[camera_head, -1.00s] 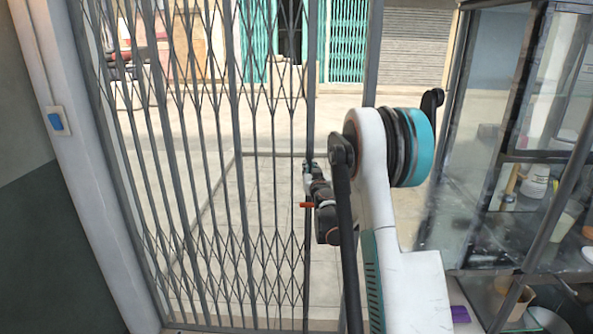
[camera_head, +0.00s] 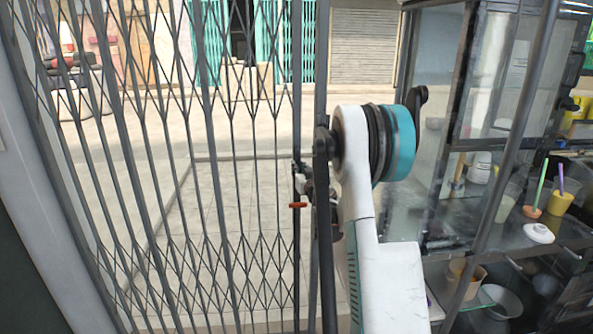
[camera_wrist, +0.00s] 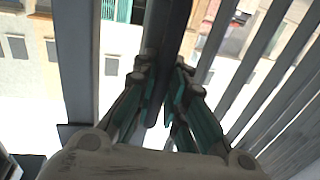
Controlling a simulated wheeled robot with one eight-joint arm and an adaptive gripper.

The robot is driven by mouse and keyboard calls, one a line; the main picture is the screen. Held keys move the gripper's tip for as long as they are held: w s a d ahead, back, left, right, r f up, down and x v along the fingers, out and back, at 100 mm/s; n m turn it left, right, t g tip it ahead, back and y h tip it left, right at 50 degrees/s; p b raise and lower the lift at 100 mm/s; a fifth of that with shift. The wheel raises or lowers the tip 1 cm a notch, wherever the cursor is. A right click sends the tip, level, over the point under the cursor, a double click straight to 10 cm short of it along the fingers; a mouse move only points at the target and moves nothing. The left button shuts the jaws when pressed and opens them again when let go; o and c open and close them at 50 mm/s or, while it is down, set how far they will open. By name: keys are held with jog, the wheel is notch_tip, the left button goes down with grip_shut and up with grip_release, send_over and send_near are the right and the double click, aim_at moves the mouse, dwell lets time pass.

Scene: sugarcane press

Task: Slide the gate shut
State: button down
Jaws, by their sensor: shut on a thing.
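The gate is a grey folding lattice of upright bars and crossed strips, spread over the left half of the head view. Its end bar (camera_head: 297,100) is at the lattice's right edge. My gripper (camera_head: 302,180) is at this bar at about mid-height, partly hidden behind my arm. In the wrist view my gripper (camera_wrist: 165,80) has its fingers on both sides of the dark bar (camera_wrist: 166,35), closed on it. A grey upright post (camera_head: 321,60) stands just right of the end bar, with a narrow gap between them.
A glass-sided stall (camera_head: 440,100) with shelves of cups and tools stands close on the right of my arm. Beyond the gate is a pale street with teal doors (camera_head: 270,45) and a grey shutter (camera_head: 362,50).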

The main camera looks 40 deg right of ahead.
jog(key=c, duration=1.6)
grip_release()
jog(key=shift+s+d, duration=0.15)
jog(key=shift+d, duration=0.1)
jog(key=shift+a, duration=0.1)
jog(key=shift+s+a, duration=0.1)
jog(key=v, duration=1.1)
jog(key=shift+s, duration=0.25)
jog(key=shift+a, duration=0.15)
